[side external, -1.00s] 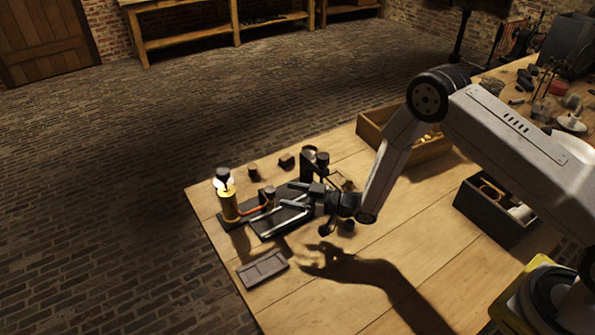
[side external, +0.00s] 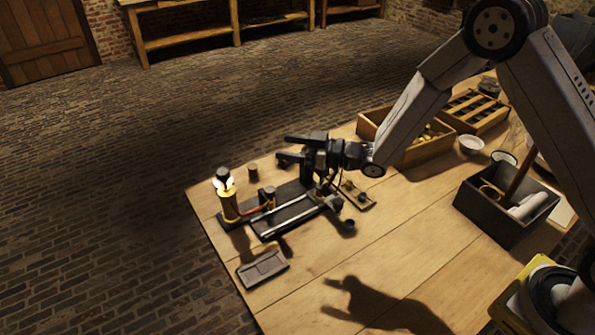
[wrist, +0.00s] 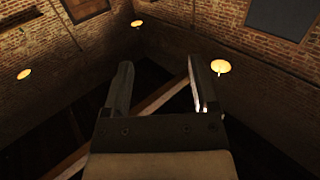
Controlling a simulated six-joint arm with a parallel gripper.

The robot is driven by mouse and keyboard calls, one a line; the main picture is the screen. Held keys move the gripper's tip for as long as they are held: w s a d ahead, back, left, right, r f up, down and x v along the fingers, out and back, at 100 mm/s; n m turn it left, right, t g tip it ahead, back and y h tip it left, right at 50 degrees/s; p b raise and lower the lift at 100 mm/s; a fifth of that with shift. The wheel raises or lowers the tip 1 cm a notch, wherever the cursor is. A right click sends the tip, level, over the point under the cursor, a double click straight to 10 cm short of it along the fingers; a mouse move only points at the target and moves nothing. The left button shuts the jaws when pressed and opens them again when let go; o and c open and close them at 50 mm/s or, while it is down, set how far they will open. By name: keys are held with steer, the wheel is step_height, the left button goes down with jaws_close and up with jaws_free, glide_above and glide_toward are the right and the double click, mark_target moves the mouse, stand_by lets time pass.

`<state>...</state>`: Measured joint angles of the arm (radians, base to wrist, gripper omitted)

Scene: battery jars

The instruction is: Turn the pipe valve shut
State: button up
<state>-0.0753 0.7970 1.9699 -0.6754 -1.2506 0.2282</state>
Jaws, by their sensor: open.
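I cannot pick out a pipe valve for certain in either view. In the side external view a black apparatus base (side external: 268,223) on the table carries pale metal rods (side external: 295,216), dark upright parts and a brass cylinder (side external: 229,206) with a lit top. A red-orange wire (side external: 257,208) runs from the cylinder to a small dark post (side external: 267,193). My gripper (side external: 284,148) is open and empty, above the apparatus's far right end and pointing left. It hides part of what lies behind it. In the wrist view its two fingers (wrist: 160,65) stand apart with nothing between them.
A dark tray (side external: 262,270) lies at the front left. A small wooden tray (side external: 364,201) and a dark knob (side external: 348,228) are right of the base. A wooden box (side external: 430,152), a slotted tray (side external: 487,119) and a black box (side external: 484,220) stand farther right. The front middle is clear.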

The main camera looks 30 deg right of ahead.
steer(key=w+d+f+m+g+h, duration=0.1)
steer(key=w+f+m+g+h, duration=0.15)
steer(key=w+h, duration=0.25)
steer(key=w+f+m+g+h, duration=0.2)
steer(key=w+m+g+h, duration=0.2)
steer(key=w+h, duration=0.15)
steer(key=s+a+r+m+g+h, duration=0.1)
steer(key=s+a+r+m+g, duration=0.1)
steer(key=s+a+r+g, duration=0.4)
glide_above(270, 189)
steer(key=shift+g, duration=0.45)
steer(key=shift+f, duration=3.25)
steer(key=shift+f, duration=0.1)
steer(key=shift+f, duration=3.75)
jaws_close()
